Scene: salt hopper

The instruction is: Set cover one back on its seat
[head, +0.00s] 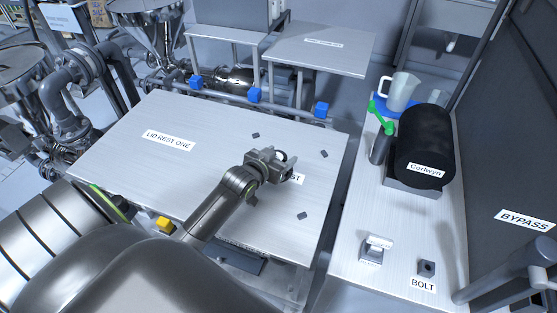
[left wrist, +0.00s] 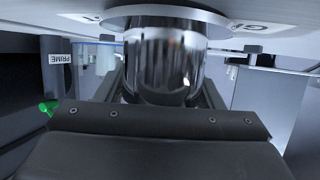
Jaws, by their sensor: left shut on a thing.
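My left gripper (head: 277,166) is over the right part of a broad pale metal top (head: 190,165) marked "LID REST ONE" at its left. In the left wrist view it is shut on a shiny metal knob (left wrist: 165,62) with a round flange, which meets a flat pale surface (left wrist: 60,13) along the top of that view. I cannot tell whether this surface is cover one. In the head view the gripper hides the knob and part of a label ending in "ST". Small dark blocks (head: 324,154) sit around the gripper. My right gripper is not in view.
A side bench (head: 350,215) at right carries a black cylinder (head: 425,145) marked "Corlwyn", a clear jug (head: 401,92), a green-handled part (head: 380,118) and a block (head: 427,268) by a "BOLT" label. The top's left half is clear.

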